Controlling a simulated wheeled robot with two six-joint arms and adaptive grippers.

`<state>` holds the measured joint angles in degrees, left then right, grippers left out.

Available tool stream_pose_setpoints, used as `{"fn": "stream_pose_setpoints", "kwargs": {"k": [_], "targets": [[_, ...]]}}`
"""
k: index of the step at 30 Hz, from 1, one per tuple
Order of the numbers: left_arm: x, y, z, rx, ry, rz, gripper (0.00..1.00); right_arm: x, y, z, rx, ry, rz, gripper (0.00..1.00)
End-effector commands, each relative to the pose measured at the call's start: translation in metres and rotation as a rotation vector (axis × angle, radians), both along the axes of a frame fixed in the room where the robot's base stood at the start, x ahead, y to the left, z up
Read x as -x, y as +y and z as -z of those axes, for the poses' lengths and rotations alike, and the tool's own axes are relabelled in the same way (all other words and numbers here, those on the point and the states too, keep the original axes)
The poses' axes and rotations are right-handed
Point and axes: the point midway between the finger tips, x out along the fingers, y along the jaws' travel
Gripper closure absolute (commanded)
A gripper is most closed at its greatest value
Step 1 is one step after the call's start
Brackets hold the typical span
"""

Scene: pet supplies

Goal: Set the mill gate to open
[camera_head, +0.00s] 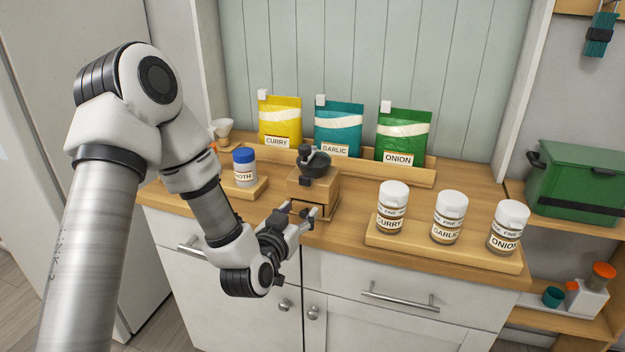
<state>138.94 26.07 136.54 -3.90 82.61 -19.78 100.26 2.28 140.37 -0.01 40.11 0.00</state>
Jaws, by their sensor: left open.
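The mill (320,184) is a wooden block with a dark rounded top (316,162) and stands near the counter's front edge, left of centre. A small dark part shows on its front face, but the gate and its setting are too small to make out and partly hidden by my gripper. My left gripper (300,217) is open, with its fingertips low at the front of the mill, at the counter edge. I cannot tell whether they touch it. My right gripper is not in view.
Curry, garlic and onion pouches (338,128) stand in a wooden rack behind the mill. Labelled jars (447,217) stand on a wooden board to the right. A blue-lidded jar (244,168) stands left of the mill. A green box (580,180) sits on the right shelf.

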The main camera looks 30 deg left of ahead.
Motion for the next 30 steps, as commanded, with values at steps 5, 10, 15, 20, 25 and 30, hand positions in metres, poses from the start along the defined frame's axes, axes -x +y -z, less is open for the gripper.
{"fn": "stream_pose_setpoints", "kwargs": {"k": [5,10,15,20,25,30], "targets": [[-0.012,0.016,-0.039,-0.021,-0.116,-0.040,0.46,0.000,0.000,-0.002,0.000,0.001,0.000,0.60],[-0.043,0.023,-0.039,-0.023,-0.114,-0.037,0.46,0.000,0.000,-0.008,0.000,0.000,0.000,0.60],[-0.071,0.029,-0.038,-0.022,-0.111,-0.037,0.46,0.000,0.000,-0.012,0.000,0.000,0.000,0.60],[-0.079,0.031,-0.036,-0.019,-0.110,-0.036,0.46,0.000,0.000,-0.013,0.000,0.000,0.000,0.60],[-0.079,0.031,-0.036,-0.018,-0.109,-0.036,0.49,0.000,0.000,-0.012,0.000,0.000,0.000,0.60],[-0.079,0.031,-0.036,-0.018,-0.109,-0.036,1.00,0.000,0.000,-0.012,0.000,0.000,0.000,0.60]]}}
